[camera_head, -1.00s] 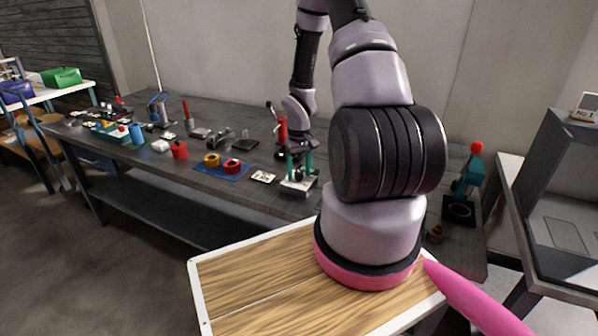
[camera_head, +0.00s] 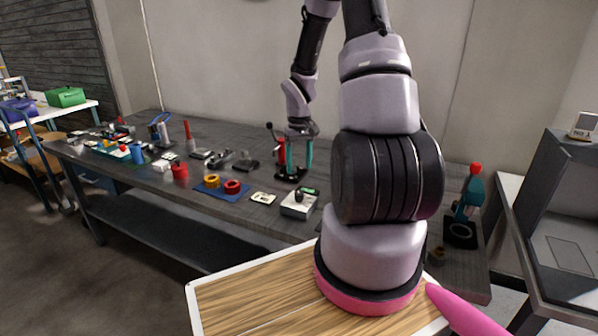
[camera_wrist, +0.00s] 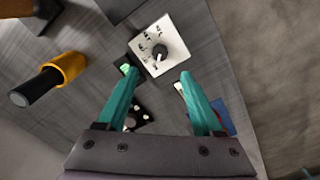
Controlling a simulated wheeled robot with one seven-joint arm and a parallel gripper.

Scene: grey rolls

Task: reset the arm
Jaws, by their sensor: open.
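My gripper (camera_head: 297,160) hangs above the long dark workbench (camera_head: 235,188), with its teal fingers pointing down. The fingers also show in the wrist view (camera_wrist: 155,90); they are spread apart with nothing between them. A white box with a dark knob (camera_head: 298,205) stands on the bench, in front of the gripper and apart from it. In the wrist view the knob box (camera_wrist: 160,47) lies beyond the fingertips, its dial markings facing up. My arm hides part of the bench behind it.
A red can (camera_head: 180,171) and several tools stand further left. A teal and red device (camera_head: 467,200) stands at right. A grey cabinet (camera_head: 565,215) is far right.

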